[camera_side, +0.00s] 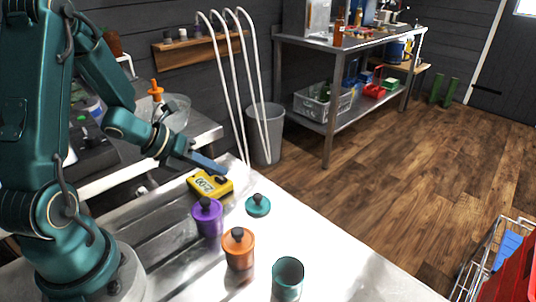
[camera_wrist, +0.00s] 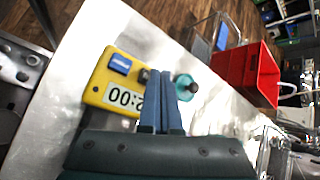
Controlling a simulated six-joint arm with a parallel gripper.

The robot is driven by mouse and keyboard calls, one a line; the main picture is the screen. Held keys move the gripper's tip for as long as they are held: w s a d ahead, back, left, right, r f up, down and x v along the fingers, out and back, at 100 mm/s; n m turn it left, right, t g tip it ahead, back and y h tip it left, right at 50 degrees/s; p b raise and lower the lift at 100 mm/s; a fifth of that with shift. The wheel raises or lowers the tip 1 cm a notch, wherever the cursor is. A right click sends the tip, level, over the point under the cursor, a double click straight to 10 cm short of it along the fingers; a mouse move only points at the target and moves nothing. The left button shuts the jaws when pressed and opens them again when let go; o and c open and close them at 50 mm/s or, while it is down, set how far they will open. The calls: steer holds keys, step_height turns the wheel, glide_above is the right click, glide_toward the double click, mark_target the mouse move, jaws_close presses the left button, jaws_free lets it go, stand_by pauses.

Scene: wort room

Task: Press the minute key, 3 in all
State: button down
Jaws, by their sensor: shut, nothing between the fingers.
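The yellow timer (camera_side: 210,185) lies on the pale worktop. Its display appears to read 2:00; in the wrist view the fingers cover part of it. The timer also shows in the wrist view (camera_wrist: 100,88), with a blue key (camera_wrist: 120,63) and a dark key (camera_wrist: 143,75) along one edge. I cannot read any label on the keys. My gripper (camera_side: 222,171) is shut and empty, its blue fingertips over the dark-key end of the timer. In the wrist view the fingertips (camera_wrist: 159,73) are beside the dark key. Whether they touch it I cannot tell.
A teal lid (camera_side: 258,206) with a knob lies near the timer. A purple jar (camera_side: 207,218), an orange jar (camera_side: 239,250) and an open teal jar (camera_side: 288,279) stand in front. The worktop to the right is clear. A grey bin (camera_side: 265,135) stands behind.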

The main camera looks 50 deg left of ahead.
mark_target(217, 183)
steer(key=shift+f, duration=0.4)
stand_by(0.3)
steer(key=shift+r, duration=0.85)
steer(key=shift+r, duration=0.1)
step_height(217, 183, up, 5)
steer(key=shift+f, duration=0.1)
stand_by(0.4)
steer(key=shift+d, duration=0.1)
stand_by(0.4)
